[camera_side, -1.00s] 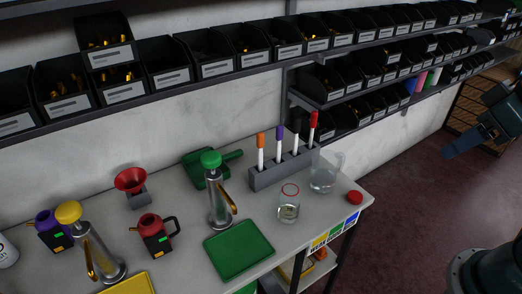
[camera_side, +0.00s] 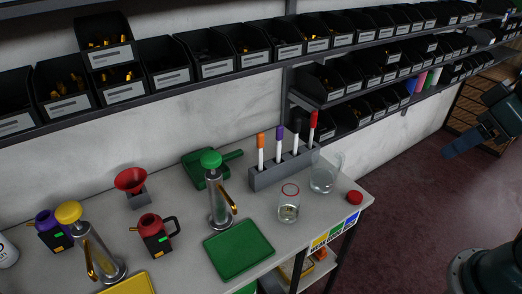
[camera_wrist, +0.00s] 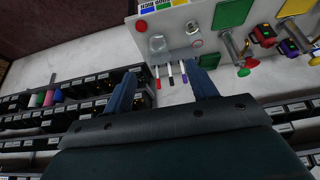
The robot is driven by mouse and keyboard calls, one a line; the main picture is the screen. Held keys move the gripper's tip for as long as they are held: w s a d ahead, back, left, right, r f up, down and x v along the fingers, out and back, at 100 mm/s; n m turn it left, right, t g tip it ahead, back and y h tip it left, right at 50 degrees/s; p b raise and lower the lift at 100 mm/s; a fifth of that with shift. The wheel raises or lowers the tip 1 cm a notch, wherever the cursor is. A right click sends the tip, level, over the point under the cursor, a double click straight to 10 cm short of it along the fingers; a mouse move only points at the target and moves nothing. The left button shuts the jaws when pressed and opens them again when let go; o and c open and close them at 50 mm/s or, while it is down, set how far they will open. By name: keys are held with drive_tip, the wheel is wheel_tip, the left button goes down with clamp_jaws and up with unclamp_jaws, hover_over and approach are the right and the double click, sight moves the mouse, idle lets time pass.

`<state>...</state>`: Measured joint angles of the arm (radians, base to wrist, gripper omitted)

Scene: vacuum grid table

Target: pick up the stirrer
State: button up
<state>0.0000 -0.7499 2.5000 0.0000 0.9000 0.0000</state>
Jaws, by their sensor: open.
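No object is plainly a stirrer. A grey rack (camera_side: 284,171) on the bench holds upright white sticks with coloured ends: orange (camera_side: 261,150), purple (camera_side: 280,143), black (camera_side: 296,137) and red (camera_side: 313,131). I cannot tell whether one of them is the stirrer. The sticks also show upside down in the wrist view, with the red one (camera_wrist: 158,78) nearest the left finger. My gripper (camera_side: 458,146) is at the right in the side view, well away from the bench. In the wrist view my gripper (camera_wrist: 162,72) has its two blue fingers wide apart, with nothing between them.
A glass jar with a red rim (camera_side: 289,203), a clear jug (camera_side: 322,176) and a red cap (camera_side: 355,198) stand near the rack. A green tray (camera_side: 239,250) and a green-topped dispenser (camera_side: 212,160) are to their left. Shelves of black bins (camera_side: 215,52) hang above.

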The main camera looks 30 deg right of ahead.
idle(0.4)
drive_tip(key=shift+c, duration=1.4)
drive_tip(key=w+d+r+n+g+y, duration=0.1)
drive_tip(key=w+r+n, duration=0.1)
drive_tip(key=w, duration=0.8)
drive_tip(key=w+d+r+n, duration=0.1)
drive_tip(key=w+n, duration=0.1)
drive_tip(key=w, duration=0.8)
drive_tip(key=w+d+f+n+y, duration=0.1)
drive_tip(key=w+d+f, duration=0.3)
drive_tip(key=w, duration=0.5)
drive_tip(key=w+d+f+n+g+y, duration=0.1)
drive_tip(key=w+d+f+n, duration=0.3)
drive_tip(key=w+f, duration=0.5)
